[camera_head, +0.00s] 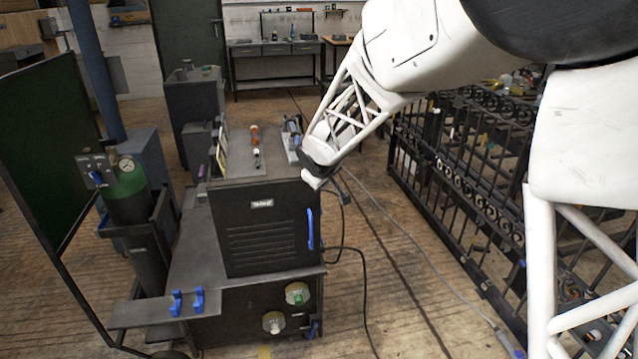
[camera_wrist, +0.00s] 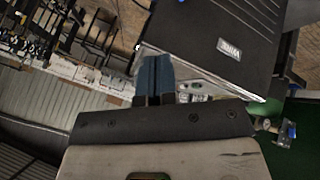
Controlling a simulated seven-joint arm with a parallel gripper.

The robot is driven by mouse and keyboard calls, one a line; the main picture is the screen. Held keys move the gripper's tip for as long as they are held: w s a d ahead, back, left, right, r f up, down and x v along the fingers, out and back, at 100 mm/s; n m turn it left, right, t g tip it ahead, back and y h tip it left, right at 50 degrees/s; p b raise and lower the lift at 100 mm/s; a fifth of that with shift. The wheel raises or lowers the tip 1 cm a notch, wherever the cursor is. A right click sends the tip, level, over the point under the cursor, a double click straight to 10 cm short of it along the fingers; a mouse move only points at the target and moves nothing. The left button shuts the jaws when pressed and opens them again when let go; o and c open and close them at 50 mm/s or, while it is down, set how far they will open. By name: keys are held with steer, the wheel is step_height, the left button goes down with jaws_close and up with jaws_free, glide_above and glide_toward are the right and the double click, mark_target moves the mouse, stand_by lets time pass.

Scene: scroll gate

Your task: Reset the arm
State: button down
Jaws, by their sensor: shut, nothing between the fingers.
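My gripper shows in the wrist view (camera_wrist: 153,80), its two dark blue-grey fingers together with nothing between them. In the head view my white arm reaches in from the upper right, and its end is near the top right of a black welding machine (camera_head: 262,240). I cannot make out the fingers in the head view. The machine's dark box also shows in the wrist view (camera_wrist: 215,35), just beyond the fingers. A gap or touch between fingers and machine cannot be told.
A green gas cylinder (camera_head: 127,190) stands left of the machine, beside a dark green screen (camera_head: 45,140). A black scroll gate (camera_head: 465,170) stands at the right. Cables (camera_head: 400,225) lie on the wooden floor. A workbench (camera_head: 275,48) is at the back.

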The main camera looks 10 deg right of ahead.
steer(key=shift+s, duration=0.1)
steer(key=s+r+m+g, duration=0.2)
steer(key=s+r+m, duration=0.1)
steer(key=s, duration=1.8)
steer(key=s+r+m+g+y, duration=0.1)
steer(key=s+r, duration=0.4)
steer(key=s, duration=1.7)
steer(key=m+g, duration=0.1)
steer(key=m, duration=0.1)
steer(key=shift+r+m+g+y, duration=0.15)
steer(key=shift+m+g+y, duration=0.15)
